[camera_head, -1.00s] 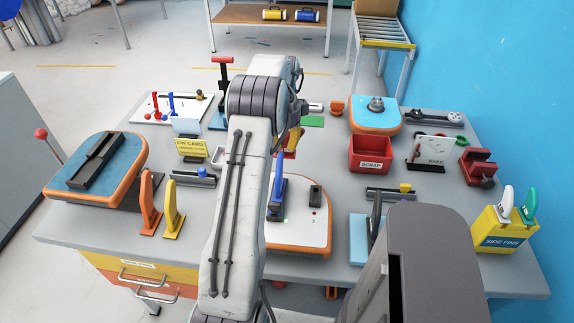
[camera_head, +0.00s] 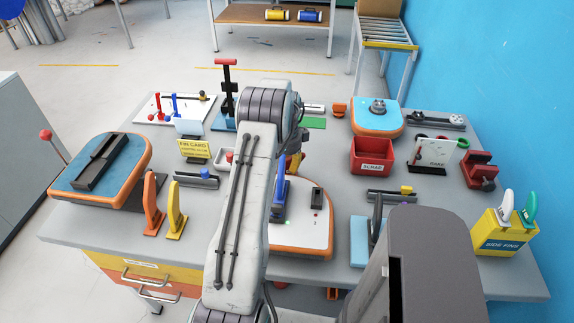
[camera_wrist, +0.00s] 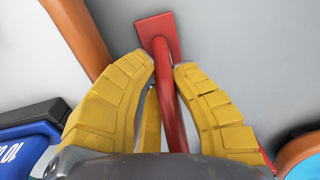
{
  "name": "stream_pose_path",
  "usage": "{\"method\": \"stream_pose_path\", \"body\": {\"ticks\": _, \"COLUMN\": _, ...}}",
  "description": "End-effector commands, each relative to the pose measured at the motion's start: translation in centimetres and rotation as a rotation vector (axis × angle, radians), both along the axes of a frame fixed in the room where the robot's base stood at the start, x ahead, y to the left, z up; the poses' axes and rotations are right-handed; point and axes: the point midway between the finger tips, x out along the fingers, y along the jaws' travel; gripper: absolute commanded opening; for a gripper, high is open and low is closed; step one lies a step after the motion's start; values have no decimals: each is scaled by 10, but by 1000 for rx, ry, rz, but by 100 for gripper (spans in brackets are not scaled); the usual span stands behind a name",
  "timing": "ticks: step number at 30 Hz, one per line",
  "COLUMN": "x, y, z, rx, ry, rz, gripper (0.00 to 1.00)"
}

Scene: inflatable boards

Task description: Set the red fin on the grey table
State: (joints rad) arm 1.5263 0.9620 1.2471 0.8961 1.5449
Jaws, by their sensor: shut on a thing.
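The red fin (camera_wrist: 172,95) is between the yellow fingers of my gripper (camera_wrist: 165,75) in the wrist view. My gripper is shut on it. The fin's flat red base (camera_wrist: 157,34) points away from my palm, over a grey surface. I cannot tell whether the base touches that surface. In the head view my arm hides the fin and most of my gripper; only a bit of yellow finger shows beside the arm. The grey table (camera_head: 345,183) spreads around and beneath my arm.
The red scrap bin (camera_head: 371,157) stands to the right. Orange (camera_head: 152,203) and yellow fins (camera_head: 174,211) stand at left. Some table right of my arm is bare.

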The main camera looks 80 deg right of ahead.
Motion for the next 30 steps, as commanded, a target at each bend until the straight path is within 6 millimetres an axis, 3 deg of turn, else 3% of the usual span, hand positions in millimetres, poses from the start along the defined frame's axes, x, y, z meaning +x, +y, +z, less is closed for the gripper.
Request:
{"method": "stream_pose_path", "body": {"ticks": 7, "x": 0, "y": 0, "z": -2, "rx": -1, "ry": 0, "rz": 0, "gripper": 0}}
{"method": "stream_pose_path", "body": {"ticks": 8, "x": 0, "y": 0, "z": -2, "rx": 0, "ry": 0, "rz": 0, "gripper": 23}}
{"method": "stream_pose_path", "body": {"ticks": 15, "x": 0, "y": 0, "z": -1, "rx": 0, "ry": 0, "rz": 0, "gripper": 43}}
{"method": "stream_pose_path", "body": {"ticks": 26, "x": 0, "y": -1, "z": 4, "rx": -2, "ry": 0, "rz": 0, "gripper": 43}}
{"method": "stream_pose_path", "body": {"ticks": 30, "x": 0, "y": -1, "z": 20, "rx": -5, "ry": 0, "rz": 0, "gripper": 43}}
